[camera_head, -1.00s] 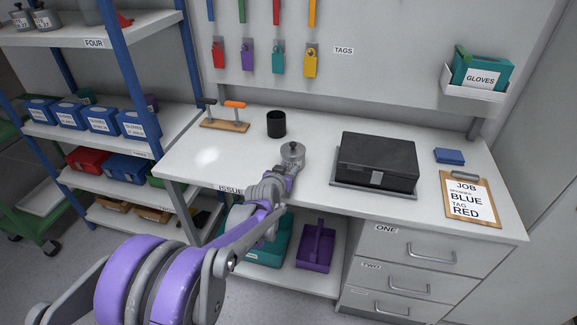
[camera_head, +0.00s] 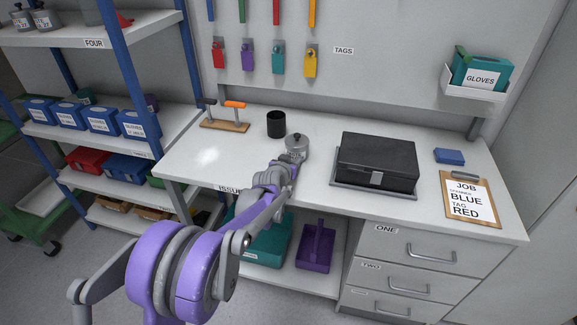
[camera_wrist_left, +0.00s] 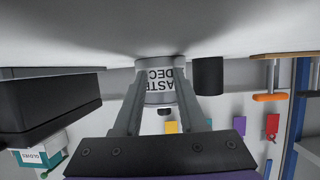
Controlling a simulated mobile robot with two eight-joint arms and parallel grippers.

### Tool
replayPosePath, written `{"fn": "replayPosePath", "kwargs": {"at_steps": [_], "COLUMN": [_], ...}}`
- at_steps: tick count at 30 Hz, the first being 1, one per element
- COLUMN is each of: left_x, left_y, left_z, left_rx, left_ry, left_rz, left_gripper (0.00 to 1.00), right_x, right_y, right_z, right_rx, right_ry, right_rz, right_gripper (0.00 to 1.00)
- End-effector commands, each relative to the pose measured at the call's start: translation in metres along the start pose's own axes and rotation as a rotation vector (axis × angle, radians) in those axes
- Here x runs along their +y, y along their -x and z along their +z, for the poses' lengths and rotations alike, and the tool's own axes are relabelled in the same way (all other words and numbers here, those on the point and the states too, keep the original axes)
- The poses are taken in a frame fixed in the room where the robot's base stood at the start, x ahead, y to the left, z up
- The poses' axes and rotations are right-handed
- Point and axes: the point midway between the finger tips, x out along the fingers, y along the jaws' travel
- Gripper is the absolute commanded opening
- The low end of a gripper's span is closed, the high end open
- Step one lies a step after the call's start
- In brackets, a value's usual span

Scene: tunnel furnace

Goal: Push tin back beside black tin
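The grey metal tin (camera_head: 297,143) has a knobbed lid and stands on the bench, to the right of the black tin (camera_head: 276,124) and slightly nearer me. A small gap shows between them. In the left wrist view, the tin (camera_wrist_left: 160,78) shows a white label with black letters, and the black tin (camera_wrist_left: 208,77) is beside it. My left gripper (camera_head: 295,162) reaches the tin from the front. Its fingers (camera_wrist_left: 161,95) lie along both sides of the tin, with no clear gap. The fingertips are partly hidden in the head view. My right gripper is not in view.
A black box (camera_head: 376,160) on a grey tray stands to the right of the tin. A wooden rack (camera_head: 224,125) with handled tools is at the back left. A clipboard (camera_head: 469,198) and blue block (camera_head: 449,156) lie farther right. The bench's left part is clear.

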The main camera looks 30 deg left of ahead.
Motion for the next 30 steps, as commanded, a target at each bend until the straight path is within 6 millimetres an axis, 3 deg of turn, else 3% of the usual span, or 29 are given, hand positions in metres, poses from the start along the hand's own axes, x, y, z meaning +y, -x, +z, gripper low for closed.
{"fn": "replayPosePath", "kwargs": {"at_steps": [30], "left_x": [0.0], "left_y": [-0.049], "left_z": [-0.019], "left_rx": [0.001], "left_ry": [0.0], "left_rz": [0.0], "left_gripper": [0.4], "right_x": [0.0], "right_y": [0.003], "right_z": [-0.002], "right_rx": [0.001], "right_ry": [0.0], "right_rz": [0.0], "right_gripper": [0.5]}}
